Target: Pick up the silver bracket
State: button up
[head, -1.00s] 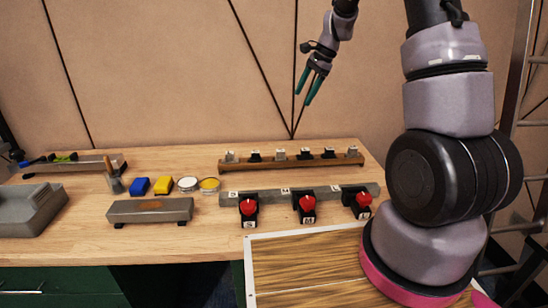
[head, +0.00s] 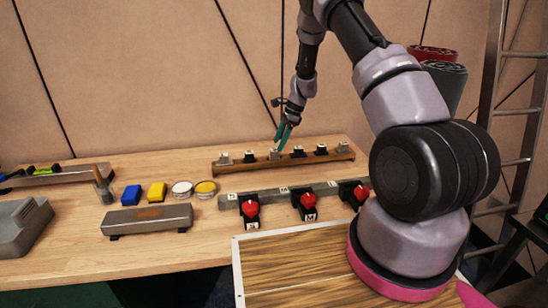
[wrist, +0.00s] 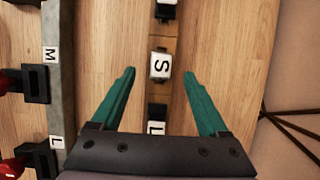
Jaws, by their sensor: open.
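Small labelled brackets sit in a row on a wooden rail (head: 232,168) at the back of the workbench. A silver bracket (head: 273,154) is third from the left, and it also shows in the wrist view (wrist: 160,66) with an "S" label. My gripper (head: 280,139) is open and empty, pointing down just above that bracket. In the wrist view, the fingers (wrist: 159,73) lie on either side of it with gaps on both sides. I cannot tell the exact height left. Another silver bracket (head: 224,159) is at the rail's left end.
Black brackets sit close along the rail, one marked "L" (wrist: 156,119). In front is a grey bar (head: 275,193) with several red-knobbed black holders (head: 250,209).

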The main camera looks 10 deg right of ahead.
aim_at(275, 149)
jog(key=shift+x, duration=2.8)
jog(key=shift+w+r, duration=0.1)
grip_shut()
